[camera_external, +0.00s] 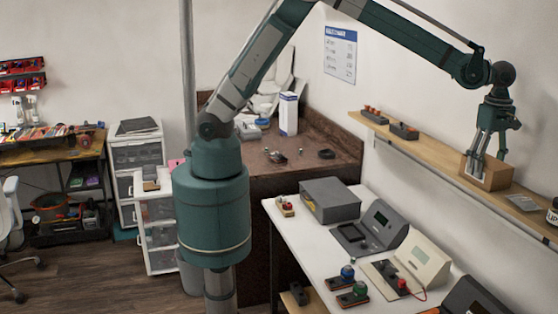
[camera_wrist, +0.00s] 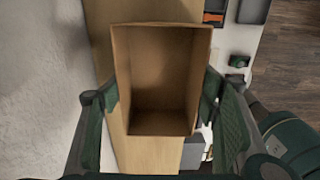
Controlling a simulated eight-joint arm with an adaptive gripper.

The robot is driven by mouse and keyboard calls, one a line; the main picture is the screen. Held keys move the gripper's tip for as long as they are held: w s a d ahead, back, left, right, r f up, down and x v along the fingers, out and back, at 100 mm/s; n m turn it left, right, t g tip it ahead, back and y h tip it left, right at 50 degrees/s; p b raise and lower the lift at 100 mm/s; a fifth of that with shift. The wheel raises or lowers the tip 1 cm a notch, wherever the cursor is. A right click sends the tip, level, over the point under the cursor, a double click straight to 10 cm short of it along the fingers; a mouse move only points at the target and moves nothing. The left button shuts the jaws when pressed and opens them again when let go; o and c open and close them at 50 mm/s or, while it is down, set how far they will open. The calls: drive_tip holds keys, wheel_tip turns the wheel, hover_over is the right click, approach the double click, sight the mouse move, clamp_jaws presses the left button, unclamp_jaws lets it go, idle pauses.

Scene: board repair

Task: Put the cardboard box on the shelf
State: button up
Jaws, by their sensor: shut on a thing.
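The cardboard box (camera_external: 489,174) is brown and open at the top, at the shelf's height in the external view. The wooden shelf (camera_external: 440,160) runs along the right wall. In the wrist view the box (camera_wrist: 160,122) is upright, empty inside, and lies over the shelf board (camera_wrist: 150,157). My gripper (camera_external: 482,158) points down and is shut on the box, with green finger pads on its two sides in the wrist view (camera_wrist: 160,95). I cannot tell whether the box's bottom touches the shelf.
On the shelf, dark small trays (camera_external: 403,131) stand to the left; a flat grey item (camera_external: 524,203) and a labelled jar (camera_external: 552,212) stand to the right, close to the box. A white workbench (camera_external: 325,240) with several instruments is below. The wall is behind the shelf.

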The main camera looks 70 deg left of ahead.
drive_tip(key=o, duration=0.9)
drive_tip(key=shift+f, duration=0.1)
wheel_tip(320, 180, up, 12)
drive_tip(key=shift+r+b, duration=0.2)
drive_tip(key=shift+b, duration=0.5)
idle(0.4)
